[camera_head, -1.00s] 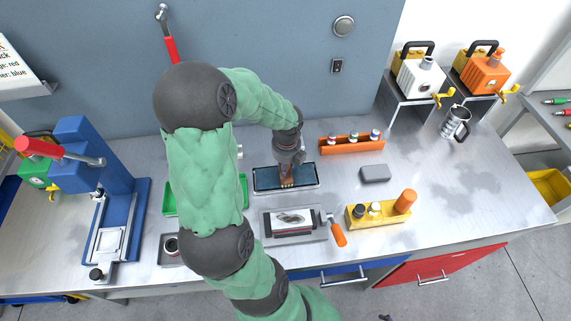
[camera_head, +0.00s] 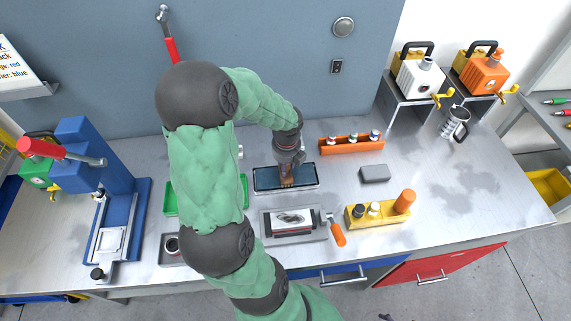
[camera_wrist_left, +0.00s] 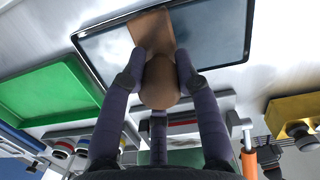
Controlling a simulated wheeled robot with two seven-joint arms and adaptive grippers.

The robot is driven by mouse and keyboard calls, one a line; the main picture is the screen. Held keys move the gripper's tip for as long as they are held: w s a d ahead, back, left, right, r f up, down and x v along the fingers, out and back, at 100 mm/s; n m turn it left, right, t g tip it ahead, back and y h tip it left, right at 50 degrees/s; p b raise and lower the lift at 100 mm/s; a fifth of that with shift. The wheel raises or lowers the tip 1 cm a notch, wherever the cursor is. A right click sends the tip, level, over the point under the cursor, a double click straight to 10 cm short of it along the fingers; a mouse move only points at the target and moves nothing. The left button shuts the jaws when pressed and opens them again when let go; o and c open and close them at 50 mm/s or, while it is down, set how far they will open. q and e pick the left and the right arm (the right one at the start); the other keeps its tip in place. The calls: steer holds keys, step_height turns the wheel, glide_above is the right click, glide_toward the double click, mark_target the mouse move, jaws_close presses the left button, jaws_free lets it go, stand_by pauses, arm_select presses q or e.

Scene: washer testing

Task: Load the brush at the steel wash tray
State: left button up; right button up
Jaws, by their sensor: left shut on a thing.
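The steel wash tray (camera_head: 306,184) lies on the bench with dark bluish liquid in it. It also fills the top of the left wrist view (camera_wrist_left: 232,28). My left gripper (camera_head: 288,170) is over the tray, pointing down. It is shut on the brown brush (camera_wrist_left: 160,80), with one finger on each side of the handle. The brush's lower end (camera_head: 287,182) is at the tray's dark surface. How deep it dips I cannot tell. My right gripper does not show.
A green tray (camera_head: 169,200) is left of the wash tray. A yellow holder (camera_head: 357,218), a grey block (camera_head: 375,174) and an orange rack (camera_head: 345,147) stand to the right. The bench's right part is mostly clear.

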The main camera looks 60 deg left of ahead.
arm_select(q)
steer(key=shift+d+f, duration=0.1)
stand_by(0.5)
step_height(320, 180, up, 7)
steer(key=p, duration=0.7)
steer(key=shift+p, duration=0.3)
stand_by(0.7)
